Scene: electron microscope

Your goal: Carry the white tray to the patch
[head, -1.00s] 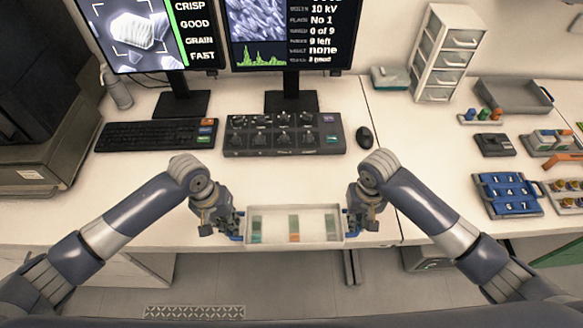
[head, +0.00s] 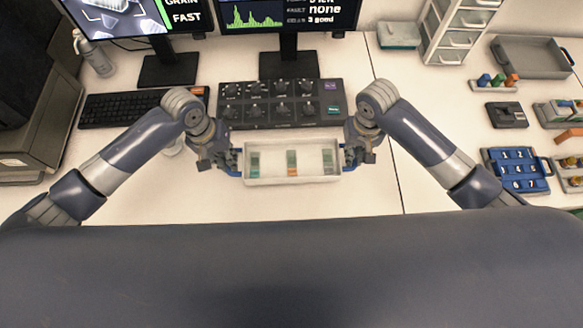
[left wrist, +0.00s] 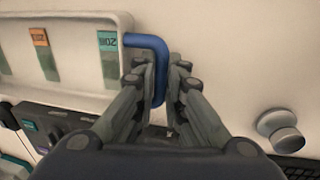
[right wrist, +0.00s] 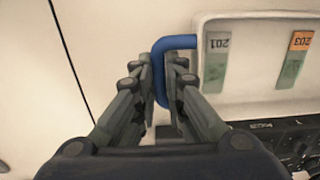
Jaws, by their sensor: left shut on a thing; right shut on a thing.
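The white tray (head: 272,180) is held between my two arms in the head view, in front of the black control panel. It carries a few small slides with green or orange labels. My left gripper (head: 232,164) is shut on the tray's blue handle (left wrist: 158,62) at its left end. My right gripper (head: 349,160) is shut on the other blue handle (right wrist: 158,70) at its right end. The tray looks level; I cannot tell whether it touches the desk. No patch can be made out in these views.
The knob panel (head: 282,115) lies just behind the tray, with the keyboard (head: 120,108) to the left. A blue numbered block (head: 515,170), a dark device (head: 507,115) and a grey tray (head: 530,58) stand at right. Bare desk lies in front of the tray.

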